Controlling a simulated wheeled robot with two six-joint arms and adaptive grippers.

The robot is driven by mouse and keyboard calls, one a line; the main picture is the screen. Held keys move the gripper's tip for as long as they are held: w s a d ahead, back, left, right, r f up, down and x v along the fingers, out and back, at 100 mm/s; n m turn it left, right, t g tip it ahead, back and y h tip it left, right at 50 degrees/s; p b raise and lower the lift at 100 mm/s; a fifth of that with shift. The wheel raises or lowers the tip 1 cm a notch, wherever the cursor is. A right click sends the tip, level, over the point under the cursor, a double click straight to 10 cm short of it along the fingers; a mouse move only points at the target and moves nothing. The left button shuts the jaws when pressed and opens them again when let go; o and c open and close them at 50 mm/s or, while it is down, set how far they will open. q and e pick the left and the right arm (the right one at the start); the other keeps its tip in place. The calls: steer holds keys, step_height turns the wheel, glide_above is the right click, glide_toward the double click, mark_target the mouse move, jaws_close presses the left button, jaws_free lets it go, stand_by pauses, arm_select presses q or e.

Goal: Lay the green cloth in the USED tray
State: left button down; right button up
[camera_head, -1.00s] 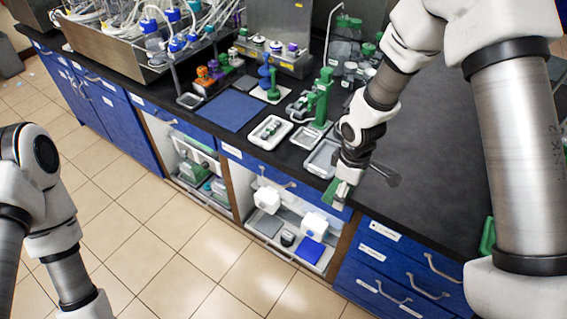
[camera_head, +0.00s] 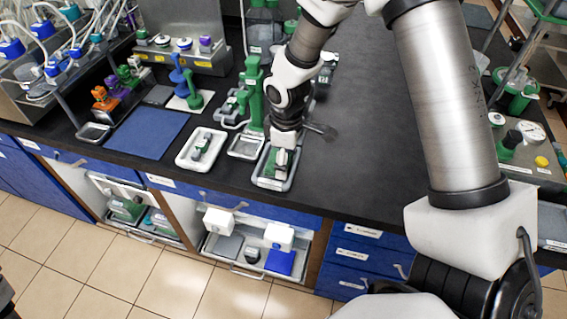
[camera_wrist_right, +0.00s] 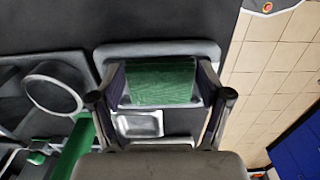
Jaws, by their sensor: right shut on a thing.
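The green cloth (camera_wrist_right: 162,82) is held between the two fingers of my right gripper (camera_head: 281,163). In the right wrist view it looks like a flat, dark green rectangle. A shallow grey tray (camera_head: 263,182) sits near the counter's front edge, under this gripper. Its rim also shows in the right wrist view (camera_wrist_right: 160,50), behind the cloth. The cloth is over or inside the tray; I cannot tell whether it touches the bottom. No readable label on the tray shows. My left gripper is out of view.
A green stand (camera_head: 253,90) rises close to the left of the tray. A white tray with small parts (camera_head: 185,158) and a blue mat (camera_head: 147,132) lie farther left. The dark counter (camera_head: 360,120) is clear to the right. Open shelves (camera_head: 222,258) are below.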

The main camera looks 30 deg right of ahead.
steer(key=shift+w+a+f, duration=0.1)
steer(key=shift+w, duration=0.05)
steer(key=shift+w+f, duration=0.2)
steer(key=shift+w, duration=0.05)
steer(key=o, duration=0.9)
steer(key=shift+s+d, duration=0.1)
steer(key=shift+d, duration=0.1)
steer(key=shift+o, duration=0.4)
steer(key=shift+s+r, duration=0.1)
steer(key=shift+r, duration=0.05)
steer(key=shift+a, duration=0.1)
step_height(320, 180, up, 12)
